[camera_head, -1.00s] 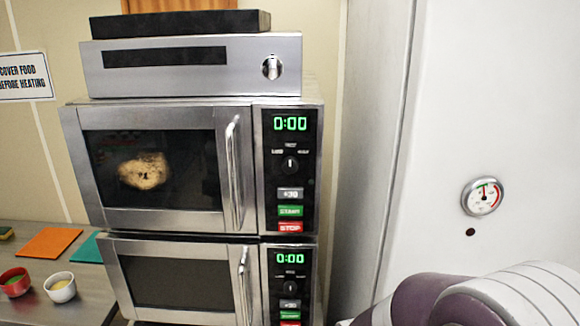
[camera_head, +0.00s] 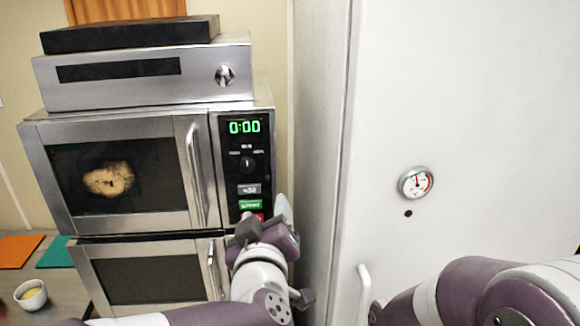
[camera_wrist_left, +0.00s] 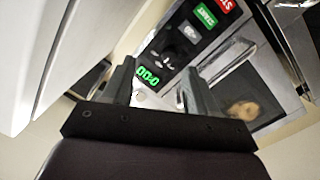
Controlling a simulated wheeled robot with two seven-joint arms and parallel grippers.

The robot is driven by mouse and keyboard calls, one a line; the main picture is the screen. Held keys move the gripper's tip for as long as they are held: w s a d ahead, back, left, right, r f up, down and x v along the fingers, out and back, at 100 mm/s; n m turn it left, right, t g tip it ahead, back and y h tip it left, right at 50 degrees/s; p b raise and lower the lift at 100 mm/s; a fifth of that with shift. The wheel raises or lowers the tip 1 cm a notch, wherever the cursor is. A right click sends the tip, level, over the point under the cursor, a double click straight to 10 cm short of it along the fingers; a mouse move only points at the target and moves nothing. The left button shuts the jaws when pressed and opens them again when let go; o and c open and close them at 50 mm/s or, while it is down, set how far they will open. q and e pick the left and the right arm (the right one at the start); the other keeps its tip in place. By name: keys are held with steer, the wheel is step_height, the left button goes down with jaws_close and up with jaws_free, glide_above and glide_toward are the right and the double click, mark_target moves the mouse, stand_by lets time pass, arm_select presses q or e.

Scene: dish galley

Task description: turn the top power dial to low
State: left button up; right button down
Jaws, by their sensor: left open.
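The top power dial (camera_head: 247,163) is a small black knob on the upper microwave's control panel, below a green 0:00 display (camera_head: 244,127). Its white mark looks roughly upright; the labels around it are too small to read. My left gripper (camera_head: 264,220) is open and empty, below the dial near the green start and red stop buttons, apart from the dial. It partly covers the stop button and the lower microwave's panel. In the left wrist view the panel shows beyond the open fingers (camera_wrist_left: 158,84), with the dial (camera_wrist_left: 167,54) above the display. My right gripper is out of view.
The upper microwave (camera_head: 110,222) has a shut door with a long vertical handle (camera_head: 196,175) left of the panel. A large white cabinet (camera_head: 470,90) with a gauge (camera_head: 416,182) stands close on the right. A white bowl (camera_head: 31,295) sits on the counter at lower left.

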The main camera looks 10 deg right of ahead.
mark_target(248, 168)
arm_select(q)
steer(key=shift+n+t+y, duration=0.3)
steer(key=shift+n+y, duration=0.2)
steer(key=shift+y, duration=0.4)
steer(key=w+a+p, duration=0.1)
steer(key=w, duration=0.3)
steer(key=w+p, duration=0.2)
steer(key=w, duration=0.3)
steer(key=w+a+r+p, duration=0.1)
steer(key=w+p, duration=0.1)
steer(key=w, duration=0.2)
steer(key=shift+w+a+r, duration=0.1)
steer(key=shift+w+a, duration=0.1)
steer(key=shift+a, duration=0.1)
steer(key=shift+w+a, duration=0.1)
steer(key=shift+w, duration=0.1)
steer(key=shift+s, duration=0.1)
steer(key=shift+c, duration=1)
steer(key=c, duration=0.9)
